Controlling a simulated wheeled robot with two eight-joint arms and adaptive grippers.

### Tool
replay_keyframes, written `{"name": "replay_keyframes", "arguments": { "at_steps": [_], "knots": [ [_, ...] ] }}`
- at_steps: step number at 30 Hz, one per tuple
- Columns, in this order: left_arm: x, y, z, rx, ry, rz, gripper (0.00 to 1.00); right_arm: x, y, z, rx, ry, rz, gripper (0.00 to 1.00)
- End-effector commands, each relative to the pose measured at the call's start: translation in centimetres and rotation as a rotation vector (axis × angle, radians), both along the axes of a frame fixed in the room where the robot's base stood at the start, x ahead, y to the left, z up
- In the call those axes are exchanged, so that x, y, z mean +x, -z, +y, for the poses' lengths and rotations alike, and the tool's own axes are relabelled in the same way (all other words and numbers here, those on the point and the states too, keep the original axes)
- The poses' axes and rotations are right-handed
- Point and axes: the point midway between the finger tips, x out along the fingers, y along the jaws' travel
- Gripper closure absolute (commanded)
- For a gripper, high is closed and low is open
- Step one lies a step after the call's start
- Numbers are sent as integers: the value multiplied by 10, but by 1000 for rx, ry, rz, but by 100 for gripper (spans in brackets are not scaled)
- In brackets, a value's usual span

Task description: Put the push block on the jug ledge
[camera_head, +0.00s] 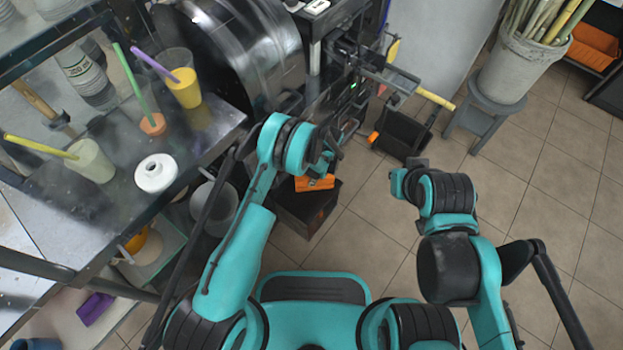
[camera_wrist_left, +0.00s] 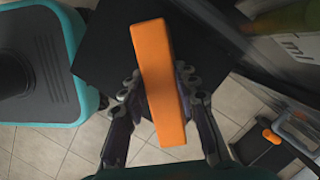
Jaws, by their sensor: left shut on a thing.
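The push block (camera_wrist_left: 160,80) is a long orange bar. In the left wrist view it stands between the two dark fingers of my left gripper (camera_wrist_left: 162,100), which is shut on it. In the head view the orange block (camera_head: 315,183) shows below my left wrist, over a dark box (camera_head: 296,212); I cannot tell whether they touch. My left gripper (camera_head: 326,162) is partly hidden by its own wrist. My right gripper (camera_head: 405,178) hangs over the tiled floor, and its fingers are not clear. I cannot make out the jug ledge for certain.
The press machine (camera_head: 345,85) stands ahead, beside a large metal drum (camera_head: 240,45). A black bin (camera_head: 402,133) is on the floor to its right. A bucket of canes (camera_head: 520,65) sits on a stool. The counter (camera_head: 205,140) at left holds several cups.

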Motion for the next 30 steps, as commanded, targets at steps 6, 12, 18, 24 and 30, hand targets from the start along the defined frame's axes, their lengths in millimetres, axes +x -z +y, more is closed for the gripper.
{"name": "replay_keyframes", "arguments": {
  "at_steps": [6,12,18,24,30],
  "knots": [
    [0,-1,0,0,1,0,100,0,-1,0,0,0,0,100],
    [0,2,0,0,1,0,54,0,-1,0,0,0,0,100],
    [0,2,0,0,1,0,49,0,-1,0,0,0,0,100],
    [0,-3,0,0,1,0,49,0,-2,0,0,0,0,100],
    [1,-38,-9,0,2,0,49,0,-17,0,0,0,0,100]
  ]
}}
